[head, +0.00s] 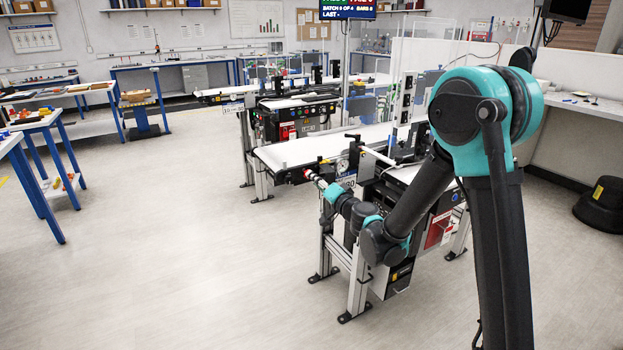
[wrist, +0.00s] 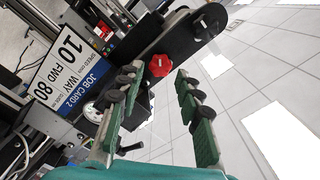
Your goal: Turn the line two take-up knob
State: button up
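The red lobed knob (wrist: 159,66) sits on the dark end bracket of a conveyor in the wrist view. My gripper (wrist: 156,80) is open, with one finger on each side of the picture. The knob lies just beyond the fingertips, between them and apart from both as seen here. In the head view my gripper (head: 316,181) is at the near end of the closest conveyor (head: 290,153), and the knob is too small there to tell clearly from the gripper. A card marked "JOB CARD 2" (wrist: 67,68) is beside the knob in the wrist view.
A second conveyor (head: 290,102) stands behind the closest one. A dark control box with a red panel (head: 438,230) is under the closest conveyor, right of my forearm. Blue-legged benches (head: 40,125) stand at the left. The floor (head: 170,230) left of the conveyors is clear.

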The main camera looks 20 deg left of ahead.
jog(key=x, duration=0.3)
grip_shut()
dwell(0.4)
